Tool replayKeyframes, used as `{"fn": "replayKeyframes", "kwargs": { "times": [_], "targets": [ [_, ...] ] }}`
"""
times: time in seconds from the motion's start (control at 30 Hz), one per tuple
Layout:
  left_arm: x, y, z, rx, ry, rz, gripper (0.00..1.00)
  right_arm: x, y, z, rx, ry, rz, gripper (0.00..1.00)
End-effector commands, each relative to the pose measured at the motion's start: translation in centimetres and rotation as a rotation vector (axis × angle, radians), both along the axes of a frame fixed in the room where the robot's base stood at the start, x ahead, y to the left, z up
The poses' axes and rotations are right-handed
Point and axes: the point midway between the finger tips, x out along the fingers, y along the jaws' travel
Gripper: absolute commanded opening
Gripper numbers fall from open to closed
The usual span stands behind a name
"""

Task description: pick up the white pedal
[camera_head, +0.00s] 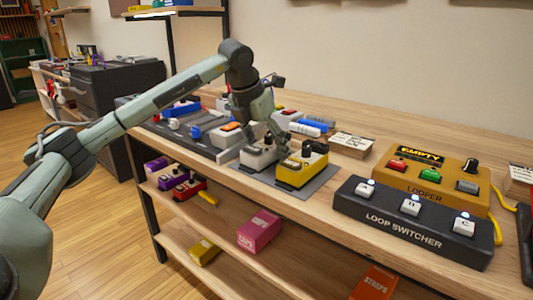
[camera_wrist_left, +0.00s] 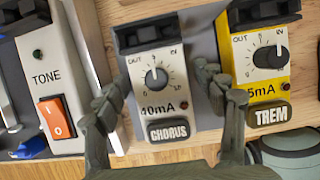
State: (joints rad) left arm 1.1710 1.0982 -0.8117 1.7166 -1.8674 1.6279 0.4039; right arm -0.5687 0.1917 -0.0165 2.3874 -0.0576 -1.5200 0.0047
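The white pedal (camera_head: 257,158), labelled CHORUS, sits on a grey mat (camera_head: 310,190) on the wooden bench. In the left wrist view the white pedal (camera_wrist_left: 158,95) shows its knob and 40mA marking between the two fingers. My left gripper (camera_head: 262,136) is just above it, pointing down; it also shows in the left wrist view (camera_wrist_left: 165,78). It is open, one finger on each side of the pedal. I cannot tell whether the fingers touch it. My right gripper is not in view.
A yellow TREM pedal (camera_head: 302,168) stands close on the right of the white pedal. A TONE pedal (camera_wrist_left: 50,90) is on its left. A black loop switcher (camera_head: 400,225) and a gold looper box (camera_head: 425,175) are further right. A lower shelf (camera_head: 215,230) holds boxes.

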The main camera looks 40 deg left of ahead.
Motion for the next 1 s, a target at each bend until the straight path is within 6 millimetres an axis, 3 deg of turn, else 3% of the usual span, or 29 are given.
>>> {"fn": "replayKeyframes", "kwargs": {
  "times": [0.07,0.47,0.77,1.0],
  "targets": [
    [0.0,0.0,0.0,0.000,0.000,0.000,0.56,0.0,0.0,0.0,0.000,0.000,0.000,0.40],
    [0.0,0.0,0.0,0.000,0.000,0.000,0.06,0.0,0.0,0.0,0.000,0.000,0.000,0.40],
    [0.0,0.0,0.4,-0.001,-0.004,0.001,0.05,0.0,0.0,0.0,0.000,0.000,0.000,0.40],
    [0.1,0.0,2.8,-0.002,-0.006,0.001,0.05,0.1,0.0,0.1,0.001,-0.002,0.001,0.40]
  ]
}}
